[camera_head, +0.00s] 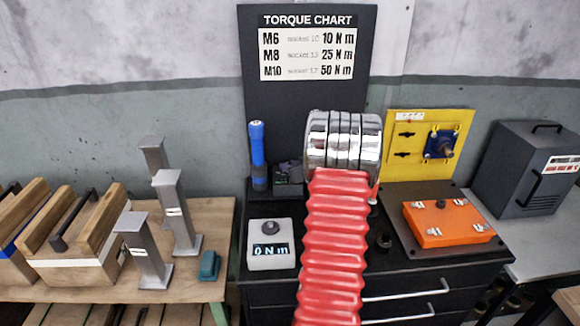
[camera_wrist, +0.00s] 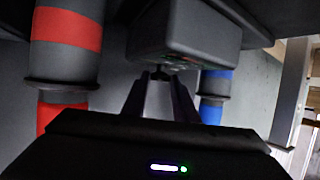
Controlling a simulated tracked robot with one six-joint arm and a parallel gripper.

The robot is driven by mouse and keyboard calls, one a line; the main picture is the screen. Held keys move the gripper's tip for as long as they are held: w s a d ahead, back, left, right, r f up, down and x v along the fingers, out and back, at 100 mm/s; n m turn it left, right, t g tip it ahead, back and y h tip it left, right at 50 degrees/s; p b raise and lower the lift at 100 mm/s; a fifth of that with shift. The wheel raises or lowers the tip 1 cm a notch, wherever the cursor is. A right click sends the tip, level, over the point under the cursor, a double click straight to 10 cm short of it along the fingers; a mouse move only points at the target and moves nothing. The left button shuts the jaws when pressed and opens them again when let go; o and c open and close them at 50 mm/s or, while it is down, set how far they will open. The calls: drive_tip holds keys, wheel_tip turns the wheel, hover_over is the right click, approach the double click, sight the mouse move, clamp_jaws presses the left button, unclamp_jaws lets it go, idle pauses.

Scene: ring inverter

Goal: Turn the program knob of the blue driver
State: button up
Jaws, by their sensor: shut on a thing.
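The blue driver (camera_head: 257,155) stands upright at the left of the black board in the head view. A grey cylinder with blue bands (camera_wrist: 215,92) shows at the right of the wrist view; I cannot tell for sure that it is the same driver. My gripper (camera_wrist: 160,78) is shut on a small dark knob under a dark grey housing (camera_wrist: 195,35). The fingertips hide most of the knob, and its setting cannot be read. In the head view my arm hides my gripper.
A grey cylinder with red bands (camera_wrist: 65,55) stands close at left in the wrist view. In the head view, a meter reading 0 N m (camera_head: 270,257) and an orange box (camera_head: 447,222) are on the black cabinet. Metal stands (camera_head: 175,212) are on the left bench.

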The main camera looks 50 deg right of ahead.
drive_tip(key=shift+n+t+y, duration=0.3)
drive_tip(key=shift+n+y, duration=0.3)
drive_tip(key=o, duration=1)
drive_tip(key=shift+s, duration=0.1)
drive_tip(key=v, duration=1.3)
drive_tip(key=shift+s+r, duration=0.15)
drive_tip(key=shift+s, duration=0.1)
drive_tip(key=shift+c, duration=0.4)
